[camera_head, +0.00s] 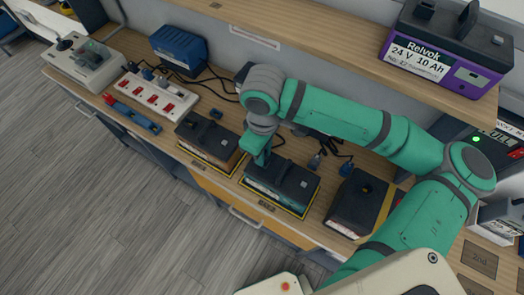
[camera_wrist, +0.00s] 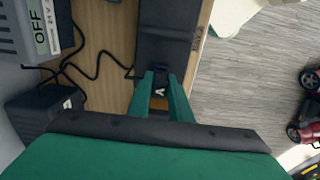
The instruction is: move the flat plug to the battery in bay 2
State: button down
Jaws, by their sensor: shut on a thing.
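My gripper (camera_head: 259,161) is over the left end of the middle black-topped battery (camera_head: 284,181) on the bench. In the wrist view my gripper (camera_wrist: 160,92) is shut on a small dark plug (camera_wrist: 159,70), with a black cable running off to the left. The plug is at the battery's dark top (camera_wrist: 168,40); I cannot tell whether it is seated. Its shape is mostly hidden by the fingers. Another battery (camera_head: 208,139) stands to the left and a third (camera_head: 358,201) to the right. The bay labels are too small to read.
A grey plug (camera_head: 316,160) and a blue plug (camera_head: 347,168) stand behind the batteries. A white power strip (camera_head: 157,95), a blue charger (camera_head: 179,48) and a control box (camera_head: 84,64) are at left. A shelf (camera_head: 300,40) with a purple battery (camera_head: 449,50) overhangs the back.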

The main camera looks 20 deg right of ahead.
jog(key=shift+f, duration=0.25)
jog(key=c, duration=1.5)
grip_release()
jog(key=shift+c, duration=0.2)
notch_tip(320, 180, up, 11)
jog(key=shift+f, duration=0.1)
jog(key=shift+w, duration=0.1)
